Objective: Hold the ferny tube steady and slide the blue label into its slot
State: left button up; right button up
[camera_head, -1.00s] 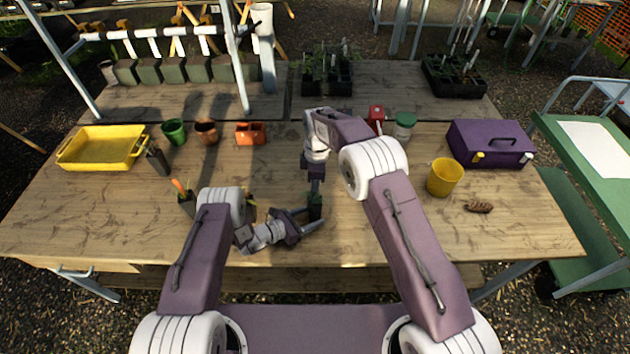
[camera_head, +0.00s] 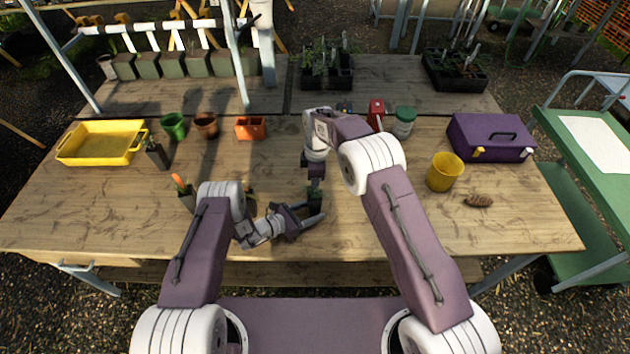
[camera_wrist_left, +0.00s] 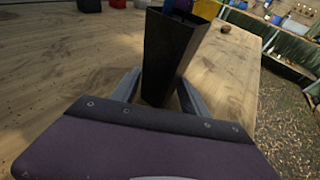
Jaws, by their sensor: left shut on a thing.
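A dark, tall, square tube (camera_head: 315,197) stands near the front middle of the table. It fills the upper middle of the left wrist view (camera_wrist_left: 170,52). My left gripper (camera_head: 314,211) is shut on it low down, one finger on each side. My right gripper (camera_head: 314,183) points down just above the tube, too small to tell open from shut. A blue patch (camera_wrist_left: 183,5) shows at the tube's top in the wrist view; I cannot tell whether it is the label.
Other dark tubes stand to the left, one (camera_head: 186,194) with an orange item in it. A yellow tray (camera_head: 100,158), green pot (camera_head: 173,126) and orange holder (camera_head: 250,128) lie further back. A yellow bucket (camera_head: 444,172) and purple box (camera_head: 488,138) stand right. The right front is mostly clear.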

jog(key=shift+o, duration=1)
jog(key=r, duration=1.2)
jog(key=shift+d, duration=0.25)
pick_arm(q)
jog(key=o, duration=1.1)
jog(key=shift+c, duration=0.2)
